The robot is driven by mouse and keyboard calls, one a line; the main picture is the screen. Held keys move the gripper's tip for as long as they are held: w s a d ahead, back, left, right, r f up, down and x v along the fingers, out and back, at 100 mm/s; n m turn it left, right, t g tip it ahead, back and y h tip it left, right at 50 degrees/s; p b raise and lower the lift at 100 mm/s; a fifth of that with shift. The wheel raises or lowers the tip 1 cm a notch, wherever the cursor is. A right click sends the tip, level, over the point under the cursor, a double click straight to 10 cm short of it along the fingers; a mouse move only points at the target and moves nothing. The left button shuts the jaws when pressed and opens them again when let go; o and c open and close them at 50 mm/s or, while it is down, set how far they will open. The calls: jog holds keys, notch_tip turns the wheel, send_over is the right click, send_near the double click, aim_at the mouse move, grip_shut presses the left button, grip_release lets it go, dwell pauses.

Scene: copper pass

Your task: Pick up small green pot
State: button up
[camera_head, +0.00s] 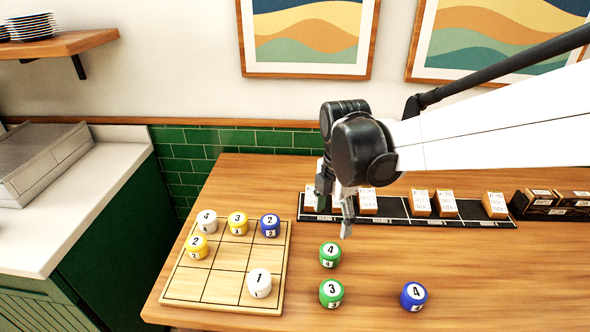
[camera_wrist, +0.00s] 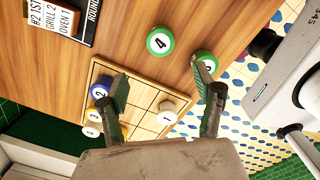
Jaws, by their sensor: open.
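Two small green pots stand on the wooden table, right of the gridded board. The one marked 4 (camera_head: 330,255) is farther back, and the one marked 3 (camera_head: 331,293) is nearer the front. In the wrist view the pot marked 4 (camera_wrist: 160,40) shows past the fingertips, and the other green pot (camera_wrist: 204,58) is partly behind my right-hand finger. My gripper (camera_head: 335,200) is open and empty, above the table and behind the pot marked 4. It also shows open in the wrist view (camera_wrist: 163,84). Neither pot is touched.
The gridded board (camera_head: 215,268) holds several white, yellow and blue pots. A blue pot marked 4 (camera_head: 414,296) stands alone at right. A black strip (camera_head: 392,208) with several labelled blocks runs along the back, close to my gripper. The table front between the pots is clear.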

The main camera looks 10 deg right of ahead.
aim_at(331, 249)
jog(key=shift+n, duration=0.6)
jog(key=f, duration=1.4)
jog(key=shift+w+d+f+b, duration=0.3)
jog(key=shift+d+b, duration=0.05)
jog(key=shift+d, duration=0.05)
jog(key=c, duration=1.3)
jog(key=shift+r, duration=0.1)
jog(key=shift+c, duration=0.2)
